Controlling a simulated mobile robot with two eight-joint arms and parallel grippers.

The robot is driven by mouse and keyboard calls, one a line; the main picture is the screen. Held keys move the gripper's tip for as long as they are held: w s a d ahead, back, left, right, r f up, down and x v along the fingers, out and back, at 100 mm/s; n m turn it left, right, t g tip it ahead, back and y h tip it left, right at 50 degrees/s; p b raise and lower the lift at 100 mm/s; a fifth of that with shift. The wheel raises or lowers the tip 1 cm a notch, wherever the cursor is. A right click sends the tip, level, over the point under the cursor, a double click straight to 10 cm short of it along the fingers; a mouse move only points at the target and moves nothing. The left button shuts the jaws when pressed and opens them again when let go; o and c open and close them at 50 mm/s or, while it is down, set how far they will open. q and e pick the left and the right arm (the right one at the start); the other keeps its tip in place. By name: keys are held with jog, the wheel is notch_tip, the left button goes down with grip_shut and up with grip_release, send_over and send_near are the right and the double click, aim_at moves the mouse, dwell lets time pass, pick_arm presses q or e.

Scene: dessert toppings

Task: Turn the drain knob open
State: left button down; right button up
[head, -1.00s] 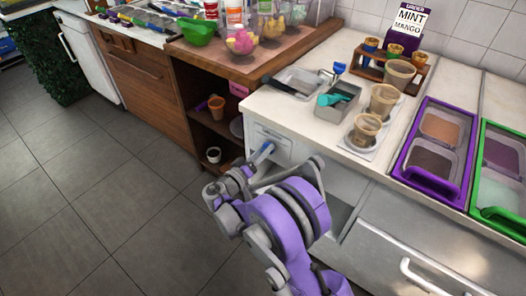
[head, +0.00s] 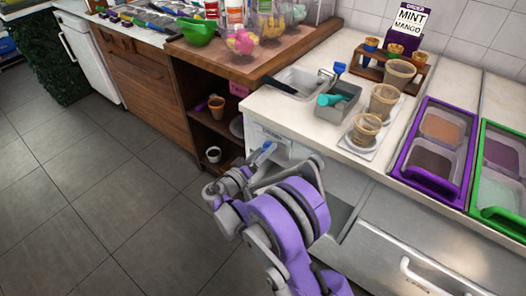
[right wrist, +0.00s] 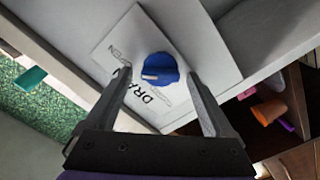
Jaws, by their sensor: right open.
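The blue drain knob (right wrist: 158,68) with a pale pointer mark sits on a white plate (right wrist: 115,40) with partly readable "DRAIN" and "OPEN" lettering. My right gripper (right wrist: 156,76) is open, with one finger on each side of the knob and gaps visible between fingers and knob. The pointer mark lies toward the left of the knob in this view. In the head view the knob (head: 268,147) is a small blue patch on the cabinet front, partly hidden by my right gripper (head: 257,168). My left gripper is not in view.
Above the knob, the white counter (head: 262,102) holds a sunken basin, a grey bin (head: 341,102) with a teal scoop, and several cups. Purple (head: 433,181) and green topping trays stand at right. An open shelf (head: 205,125) with small pots is at left. The floor is clear.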

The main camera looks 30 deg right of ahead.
jog(key=v, duration=1)
jog(key=shift+s+a+p, duration=0.15)
jog(key=shift+a+p, duration=0.15)
jog(key=shift+p, duration=0.15)
